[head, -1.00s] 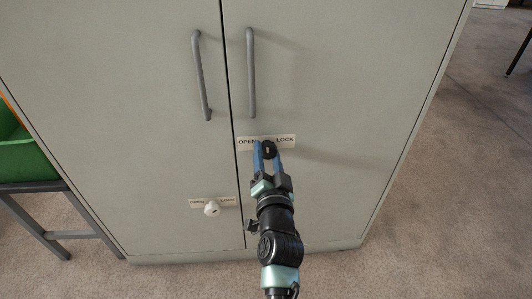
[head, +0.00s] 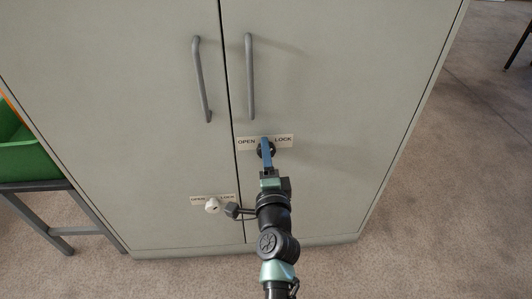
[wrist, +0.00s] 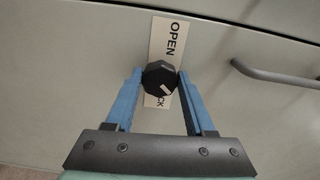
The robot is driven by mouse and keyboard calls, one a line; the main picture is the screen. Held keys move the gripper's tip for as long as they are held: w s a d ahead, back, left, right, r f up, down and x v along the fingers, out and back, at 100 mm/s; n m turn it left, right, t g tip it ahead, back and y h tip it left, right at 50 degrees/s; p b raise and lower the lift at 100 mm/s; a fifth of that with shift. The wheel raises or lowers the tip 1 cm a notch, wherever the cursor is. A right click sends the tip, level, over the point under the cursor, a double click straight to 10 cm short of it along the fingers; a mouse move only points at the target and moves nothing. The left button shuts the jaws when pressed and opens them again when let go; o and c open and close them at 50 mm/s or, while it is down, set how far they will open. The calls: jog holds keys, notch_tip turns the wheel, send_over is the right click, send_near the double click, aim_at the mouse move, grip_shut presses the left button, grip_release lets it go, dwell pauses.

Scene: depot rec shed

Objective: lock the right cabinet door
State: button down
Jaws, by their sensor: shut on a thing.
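The right cabinet door (head: 330,90) is grey and closed. Its black lock knob (wrist: 158,72) sits on a white OPEN/LOCK label (head: 246,142). In the head view the blue fingers partly cover the knob. In the wrist view my gripper (wrist: 160,80) is shut on the knob, one blue finger touching each side. The knob's white mark lies on its lower right part, toward the LOCK end of the label and the handle side. The label (wrist: 166,28) runs top to bottom there, its LOCK word partly hidden by the knob.
The left door (head: 110,100) is closed, with a pale knob (head: 212,205) on a smaller label near my wrist. Two bar handles (head: 202,80) (head: 250,75) stand above. A green bin (head: 25,160) on a stand is at left.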

jog(key=shift+m, duration=0.4)
jog(key=shift+c, duration=1.3)
grip_release()
jog(key=s+p, duration=0.1)
jog(key=s, duration=1.2)
jog(key=shift+w+r, duration=0.1)
